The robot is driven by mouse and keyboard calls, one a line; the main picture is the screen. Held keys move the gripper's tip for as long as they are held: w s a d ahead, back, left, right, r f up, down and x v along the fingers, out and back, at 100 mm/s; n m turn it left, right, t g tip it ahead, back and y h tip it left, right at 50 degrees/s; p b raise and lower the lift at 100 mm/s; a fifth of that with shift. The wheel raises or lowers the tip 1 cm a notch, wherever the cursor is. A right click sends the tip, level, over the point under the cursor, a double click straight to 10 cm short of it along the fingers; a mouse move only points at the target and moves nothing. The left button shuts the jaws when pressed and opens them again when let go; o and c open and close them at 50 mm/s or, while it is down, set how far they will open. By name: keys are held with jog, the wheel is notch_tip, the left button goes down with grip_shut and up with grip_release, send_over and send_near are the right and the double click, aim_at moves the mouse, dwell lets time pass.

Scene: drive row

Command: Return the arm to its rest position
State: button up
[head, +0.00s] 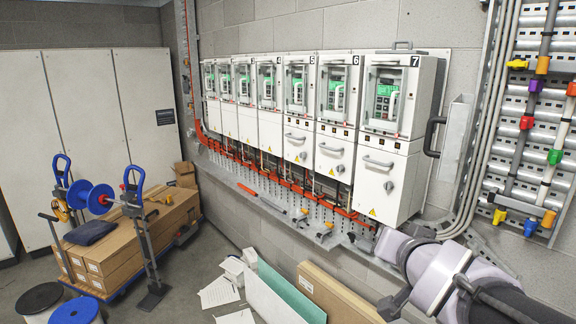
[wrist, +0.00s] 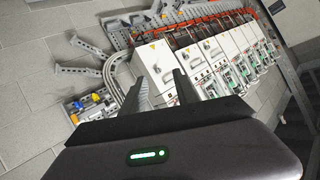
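My arm (head: 440,275) reaches in from the lower right in the head view, in front of the wall below the drive row. My gripper (wrist: 160,85) shows in the wrist view as two dark fingers standing apart, with nothing between them. It looks open and empty. Beyond the fingers is the row of white drive cabinets (wrist: 205,60), seen tilted and at a distance. In the head view the row of numbered drives, with drive 7 (head: 390,180) nearest, hangs on the wall. Whether the fingers show in the head view, I cannot tell.
A grey ledge (head: 265,207) with loose tools runs under the drives. Conduits and a coloured-connector panel (head: 540,130) are at right. Cardboard boxes (head: 130,245) on a cart, cable reels (head: 75,312) and leaning boards (head: 285,290) stand below. Some floor between them is clear.

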jog(key=s+a+f+g+y+b, duration=0.2)
jog(key=s+a+f+b, duration=0.3)
jog(key=s+f, duration=0.7)
jog(key=s+a+f+n+g+y+b, duration=0.1)
jog(key=s+a+f+g+y+b, duration=0.1)
jog(key=s+a+f+g+b, duration=0.3)
jog(key=s+f+b, duration=0.4)
jog(key=s+f, duration=0.2)
jog(key=f, duration=0.4)
jog(key=shift+s, duration=0.35)
jog(key=shift+f, duration=0.1)
